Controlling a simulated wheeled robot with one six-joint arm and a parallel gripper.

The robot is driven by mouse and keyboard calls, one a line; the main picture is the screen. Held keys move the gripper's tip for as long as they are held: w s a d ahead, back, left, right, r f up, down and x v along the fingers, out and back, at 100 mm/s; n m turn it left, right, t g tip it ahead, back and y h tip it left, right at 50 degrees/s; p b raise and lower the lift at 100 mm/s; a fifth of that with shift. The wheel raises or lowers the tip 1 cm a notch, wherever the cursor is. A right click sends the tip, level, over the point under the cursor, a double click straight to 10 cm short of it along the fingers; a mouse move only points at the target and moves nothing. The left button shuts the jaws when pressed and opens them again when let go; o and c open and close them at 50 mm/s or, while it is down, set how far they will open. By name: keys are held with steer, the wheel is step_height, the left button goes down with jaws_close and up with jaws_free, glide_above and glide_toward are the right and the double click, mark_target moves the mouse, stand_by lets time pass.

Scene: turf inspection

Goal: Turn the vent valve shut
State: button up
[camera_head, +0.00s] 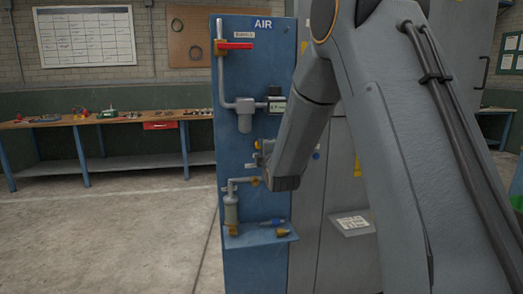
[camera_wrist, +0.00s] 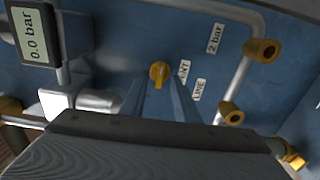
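The vent valve (camera_wrist: 158,73) is a small yellow knob on the blue panel, beside a white label (camera_wrist: 184,72) that shows only "NT". My gripper (camera_wrist: 158,84) points at it in the wrist view. The two grey fingers are apart, one on each side of the knob, with a gap between them. I cannot tell whether they touch it. In the head view my arm covers much of this part of the panel and the gripper is mostly hidden.
The blue AIR panel (camera_head: 262,75) carries a red lever (camera_head: 236,45), grey pipes and a gauge (camera_wrist: 38,30) reading 0.0 bar. Yellow fittings (camera_wrist: 262,50) and a "LINE" label (camera_wrist: 198,90) are close by. A panel shelf (camera_head: 262,239) is below; a workbench (camera_head: 110,120) stands left.

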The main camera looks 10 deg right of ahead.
steer(key=s, duration=0.7)
steer(key=shift+s+b, duration=0.15)
steer(key=shift+b, duration=0.3)
steer(key=s+f+m+g+p, duration=0.1)
steer(key=s+f+m+g, duration=0.5)
steer(key=s+f, duration=0.2)
steer(key=s+f+m+g+p, duration=0.1)
steer(key=s+f+m+g, duration=0.2)
steer(key=s, duration=0.7)
steer(key=s+f+m+g, duration=0.3)
steer(key=s+m+g, duration=0.2)
steer(key=s, duration=0.6)
steer(key=s+f+m+g+p, duration=0.1)
steer(key=s+m+g, duration=0.3)
steer(key=s, duration=0.7)
steer(key=shift+f+p, duration=0.3)
steer(key=shift+f, duration=0.6)
steer(key=shift+o, duration=0.6)
steer(key=shift+d, duration=0.1)
